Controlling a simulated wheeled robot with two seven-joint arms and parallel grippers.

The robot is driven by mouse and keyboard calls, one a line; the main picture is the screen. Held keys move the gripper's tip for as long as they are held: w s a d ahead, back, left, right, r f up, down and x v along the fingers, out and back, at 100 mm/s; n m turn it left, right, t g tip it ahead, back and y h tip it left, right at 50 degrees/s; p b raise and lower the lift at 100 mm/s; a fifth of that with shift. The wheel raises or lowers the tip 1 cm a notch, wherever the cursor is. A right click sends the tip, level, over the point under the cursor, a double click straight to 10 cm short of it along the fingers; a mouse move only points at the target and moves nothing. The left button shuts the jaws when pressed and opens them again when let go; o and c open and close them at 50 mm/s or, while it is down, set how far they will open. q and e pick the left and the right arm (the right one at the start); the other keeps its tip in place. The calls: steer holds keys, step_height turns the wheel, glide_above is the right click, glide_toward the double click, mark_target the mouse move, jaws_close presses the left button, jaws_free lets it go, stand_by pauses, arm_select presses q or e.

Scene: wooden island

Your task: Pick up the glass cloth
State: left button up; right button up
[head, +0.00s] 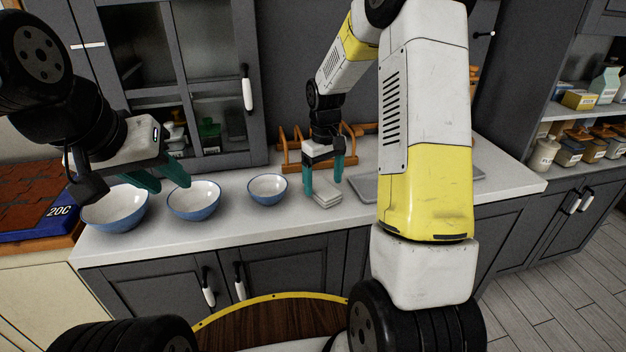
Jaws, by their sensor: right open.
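The glass cloth seems to be the small folded pale grey-white stack (325,193) on the white counter, right of the smallest bowl. My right gripper (323,178) points down just above and behind it, with its teal fingers apart. Whether the fingers touch the cloth, I cannot tell. My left gripper (168,184) is at the left, over the counter near the bowls. Its teal fingers are apart with nothing between them.
Three blue-and-white bowls stand in a row: large (115,214), medium (194,205), small (267,193). A wooden rack (291,158) stands behind the cloth. A grey tray (362,190) lies to its right, partly hidden by my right arm. A blue box (40,225) is far left.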

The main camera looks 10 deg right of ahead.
steer(key=shift+f, duration=1.35)
steer(key=c, duration=1.6)
steer(key=shift+r, duration=0.15)
steer(key=shift+r, duration=0.55)
step_height(320, 180, up, 2)
steer(key=shift+r, duration=0.1)
steer(key=s+a, duration=0.2)
steer(key=s, duration=0.5)
steer(key=s+a+r, duration=0.1)
steer(key=s+a, duration=0.1)
steer(key=s, duration=0.6)
steer(key=shift+s+a+r, duration=0.25)
